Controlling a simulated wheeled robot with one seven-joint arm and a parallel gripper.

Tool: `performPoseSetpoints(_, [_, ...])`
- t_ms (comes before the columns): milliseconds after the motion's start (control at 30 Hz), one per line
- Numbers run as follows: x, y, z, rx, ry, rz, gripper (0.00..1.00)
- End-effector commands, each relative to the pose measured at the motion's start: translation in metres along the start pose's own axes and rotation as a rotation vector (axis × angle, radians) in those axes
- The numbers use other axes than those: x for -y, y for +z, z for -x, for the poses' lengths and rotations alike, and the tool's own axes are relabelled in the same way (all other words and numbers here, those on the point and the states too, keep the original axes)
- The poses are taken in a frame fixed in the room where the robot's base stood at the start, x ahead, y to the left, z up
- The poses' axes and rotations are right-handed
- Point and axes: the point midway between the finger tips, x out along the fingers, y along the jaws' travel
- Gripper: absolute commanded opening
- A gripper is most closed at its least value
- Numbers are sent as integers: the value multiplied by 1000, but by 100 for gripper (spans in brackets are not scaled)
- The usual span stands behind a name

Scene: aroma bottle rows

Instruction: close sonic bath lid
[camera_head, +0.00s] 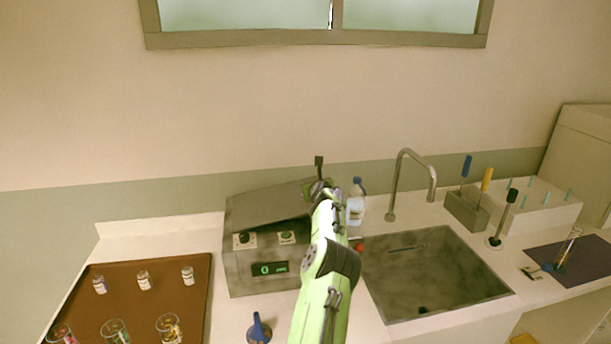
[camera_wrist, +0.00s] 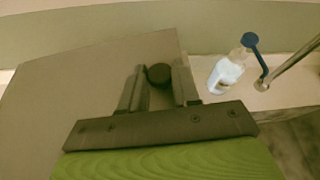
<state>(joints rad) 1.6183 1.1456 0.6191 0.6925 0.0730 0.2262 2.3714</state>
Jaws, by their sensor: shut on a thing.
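The sonic bath (camera_head: 240,270) is a grey box with two knobs and a green display, left of the sink. Its lid (camera_head: 265,203) is tilted, with a dark gap between it and the box. The lid also shows as a flat plate in the wrist view (camera_wrist: 60,90). My gripper (camera_wrist: 158,85) is over the lid's right part, its fingers on either side of a dark round knob (camera_wrist: 158,74), shut on it. In the head view my green arm hides the bath's right side.
A brown tray (camera_head: 200,300) with small vials and glass jars lies on the left. A blue funnel (camera_head: 258,328) stands in front of the bath. A white bottle with a blue cap (camera_head: 355,208), a faucet (camera_head: 433,185) and the sink (camera_head: 440,265) are to the right.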

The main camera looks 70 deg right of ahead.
Motion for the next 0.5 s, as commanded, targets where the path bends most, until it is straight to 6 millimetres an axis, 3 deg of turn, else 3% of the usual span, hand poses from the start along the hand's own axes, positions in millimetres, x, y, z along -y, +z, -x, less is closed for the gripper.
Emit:
performPoseSetpoints(200, [4, -30, -12, 1, 37, -105, 0])
performPoseSetpoints(500, [3, -46, -19, 0, 64, -164, 0])
